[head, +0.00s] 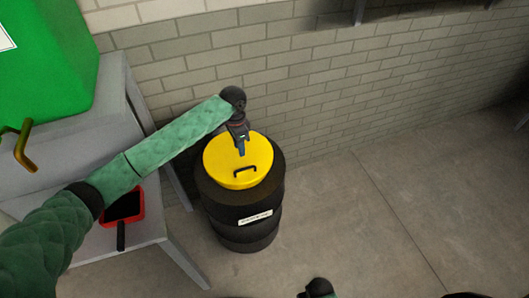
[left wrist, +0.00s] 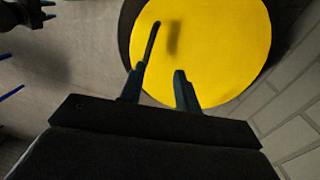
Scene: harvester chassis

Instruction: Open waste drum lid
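A black waste drum (head: 243,225) with a white label stands on the floor against the brick wall. Its round yellow lid (head: 222,172) lies closed on top and has a dark bar handle (head: 245,171) near the front edge. My left gripper (head: 241,150) is over the back part of the lid, pointing down, behind the handle. In the left wrist view the gripper (left wrist: 157,82) is open, its two fingers apart, with the lid (left wrist: 215,45) beyond and the handle (left wrist: 152,41) just past the left fingertip. Contact cannot be told. Part of my right arm shows at the bottom edge; its fingers cannot be made out.
A grey table (head: 95,243) stands left of the drum, with a red dustpan-like item (head: 122,207) on it. A green container (head: 45,60) is at the upper left. The floor (head: 370,220) to the right is clear.

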